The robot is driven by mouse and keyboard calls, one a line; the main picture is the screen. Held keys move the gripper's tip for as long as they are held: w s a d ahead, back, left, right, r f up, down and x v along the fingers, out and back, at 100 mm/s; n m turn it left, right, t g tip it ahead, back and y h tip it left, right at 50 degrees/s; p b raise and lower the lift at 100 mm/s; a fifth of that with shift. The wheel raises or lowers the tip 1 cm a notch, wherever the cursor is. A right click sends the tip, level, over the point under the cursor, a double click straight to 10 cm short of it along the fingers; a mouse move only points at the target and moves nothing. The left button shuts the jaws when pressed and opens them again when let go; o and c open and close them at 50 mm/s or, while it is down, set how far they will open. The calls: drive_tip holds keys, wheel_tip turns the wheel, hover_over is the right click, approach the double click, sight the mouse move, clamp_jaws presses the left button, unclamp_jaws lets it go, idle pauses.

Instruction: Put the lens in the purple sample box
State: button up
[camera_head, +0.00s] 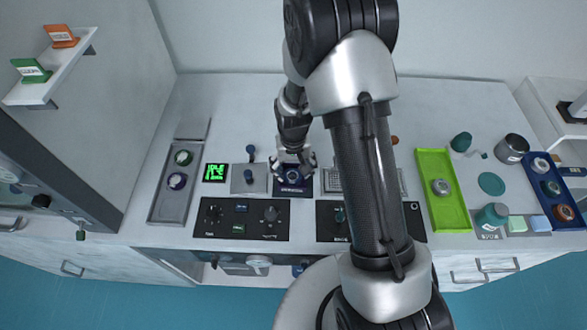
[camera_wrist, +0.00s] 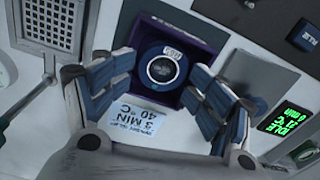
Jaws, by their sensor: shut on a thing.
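The purple sample box (camera_head: 283,192) stands on the table in the middle of the head view, under my gripper (camera_head: 293,165). In the wrist view the purple box (camera_wrist: 208,56) has a dark square inside. The lens (camera_wrist: 163,68), a round blue-rimmed disc with a pale ring and small label, shows between the fingertips of my gripper (camera_wrist: 160,70). The fingers are shut on it. It appears over or within the box opening; I cannot tell whether it touches the floor. My fingers partly hide the near edge of the box.
A printed card (camera_wrist: 145,124) lies beside the box. A green display (camera_head: 214,172) is to the left, and a perforated plate (camera_wrist: 50,20) lies on the other side. A grey tray (camera_head: 165,207), green tray (camera_head: 430,165) and blue tray (camera_head: 540,160) hold round parts. Black control panels (camera_head: 240,218) lie in front.

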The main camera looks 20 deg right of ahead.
drive_tip(key=shift+o, duration=1.1)
drive_tip(key=shift+s+a+f, duration=0.1)
drive_tip(key=shift+s+f, duration=0.05)
drive_tip(key=shift+f, duration=0.45)
drive_tip(key=shift+r, duration=0.25)
drive_tip(key=shift+r+p, duration=0.25)
drive_tip(key=shift+p, duration=0.05)
wheel_tip(320, 180, up, 13)
drive_tip(key=p, duration=0.3)
wheel_tip(320, 180, up, 14)
drive_tip(key=t, duration=0.2)
hover_over(293, 174)
drive_tip(key=s, duration=0.6)
drive_tip(key=s+r+n+t, duration=0.1)
drive_tip(key=s+r, duration=0.3)
drive_tip(key=s, duration=0.4)
drive_tip(key=s+r+t, duration=0.1)
drive_tip(key=s+r, duration=0.4)
drive_tip(key=s, duration=0.3)
drive_tip(key=shift+n, duration=0.4)
